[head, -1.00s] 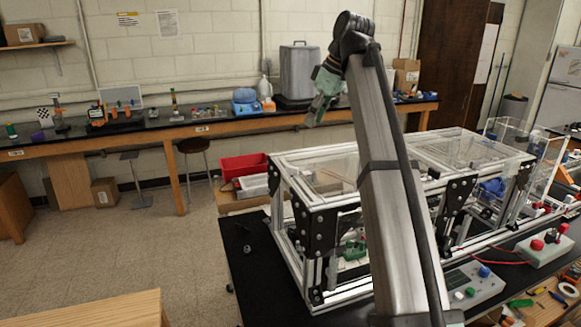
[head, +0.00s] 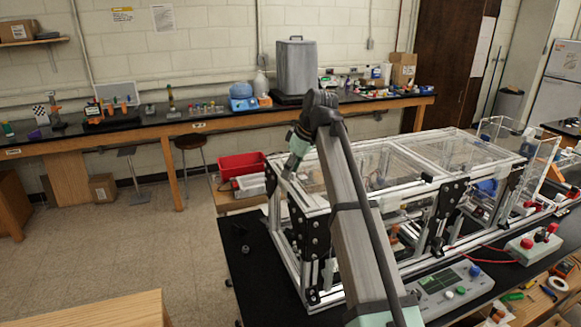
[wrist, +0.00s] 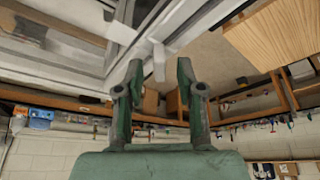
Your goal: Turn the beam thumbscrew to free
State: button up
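The extrusion frame (head: 350,270), silver bars with black corner plates and clear panels, stands on the black bench. My gripper (head: 288,170) is at the frame's upper left end, pointing down, partly hidden by my arm. In the wrist view my gripper (wrist: 158,76) has its two dark green fingers apart. A small pale grey piece (wrist: 158,62) sticks out from the frame's corner into the gap between the fingertips. It may be the beam thumbscrew, but I cannot tell for certain, nor whether a finger touches it. I cannot make out the thumbscrew in the head view.
A red bin (head: 240,165) stands behind the frame's left end. A grey control box (head: 450,290) with buttons and loose tools lie at front right. A wooden table (head: 95,310) is at front left. Open floor lies left of the bench.

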jog(key=shift+f, duration=0.3)
grip_shut()
